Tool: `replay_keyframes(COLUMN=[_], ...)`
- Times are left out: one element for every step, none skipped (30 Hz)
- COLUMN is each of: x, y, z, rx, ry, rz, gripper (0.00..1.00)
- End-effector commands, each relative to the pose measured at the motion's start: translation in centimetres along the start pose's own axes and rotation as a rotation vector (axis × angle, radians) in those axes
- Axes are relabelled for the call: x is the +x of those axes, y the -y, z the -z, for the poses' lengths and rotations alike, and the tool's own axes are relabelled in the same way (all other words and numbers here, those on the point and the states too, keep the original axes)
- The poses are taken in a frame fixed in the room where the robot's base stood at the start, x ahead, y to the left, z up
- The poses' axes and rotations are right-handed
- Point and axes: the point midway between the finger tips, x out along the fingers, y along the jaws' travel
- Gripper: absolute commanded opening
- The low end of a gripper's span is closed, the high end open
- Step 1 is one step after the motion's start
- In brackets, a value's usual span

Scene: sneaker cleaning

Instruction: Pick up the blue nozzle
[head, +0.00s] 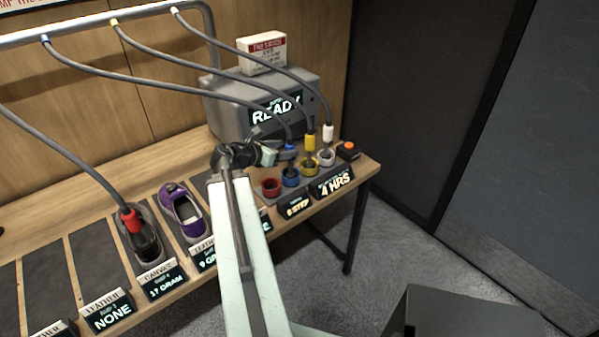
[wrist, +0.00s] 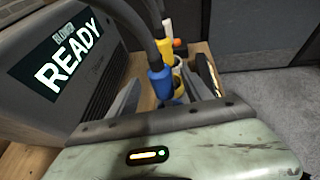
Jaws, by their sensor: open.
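The blue nozzle (head: 289,151) hangs on its grey hose over the blue holder (head: 290,179) at the right end of the bench. In the wrist view the blue nozzle (wrist: 161,82) shows upright between the two grey fingers of my gripper (wrist: 167,92). The fingers are apart, with one on each side of it, and I cannot tell if either touches it. In the head view my gripper (head: 268,155) is just left of the nozzle. The nozzle's lower tip is partly hidden in both views.
The yellow nozzle (head: 310,142) and white nozzle (head: 328,133) stand close to the right. A red holder (head: 271,187) is at the left. The grey blower (head: 228,112) reading READY stands behind. A red nozzle (head: 131,221) is in a black shoe (head: 147,246); a purple shoe (head: 186,214) is nearby.

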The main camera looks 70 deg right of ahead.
Motion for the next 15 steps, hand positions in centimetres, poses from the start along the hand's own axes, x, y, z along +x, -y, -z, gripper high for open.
replay_keyframes(x=[1.0, 1.4, 1.8, 2.0, 2.2, 2.4, 2.6, 2.6, 2.6, 2.6, 2.5, 2.5, 2.4, 2.3, 2.3], y=[-0.1, -0.2, -0.4, -0.6, -0.7, -0.9, -1.0, -1.1, -1.2, -1.3, -1.3, -1.4, -1.4, -1.5, -1.5], z=[0.3, 0.3, 0.4, 0.4, 0.4, 0.5, 0.5, 0.5, 0.5, 0.5, 0.5, 0.5, 0.5, 0.6, 0.6], rx=[0.001, 0.001, 0.0, 0.0, -0.001, -0.002, -0.002, -0.003, -0.004, -0.004, -0.005, -0.006, -0.006, -0.006, -0.007], ry=[0.0, 0.0, 0.0, 0.0, 0.0, 0.0, 0.0, 0.0, 0.0, 0.0, 0.0, 0.0, 0.0, 0.0, 0.0], rz=[0.004, 0.003, 0.001, -0.001, -0.003, -0.005, -0.006, -0.008, -0.01, -0.011, -0.013, -0.014, -0.015, -0.016, -0.017], gripper=[0.58, 0.58, 0.58, 0.58, 0.58, 0.58, 0.58, 0.58, 0.58, 0.58, 0.58, 0.58, 0.58, 0.58, 0.58])
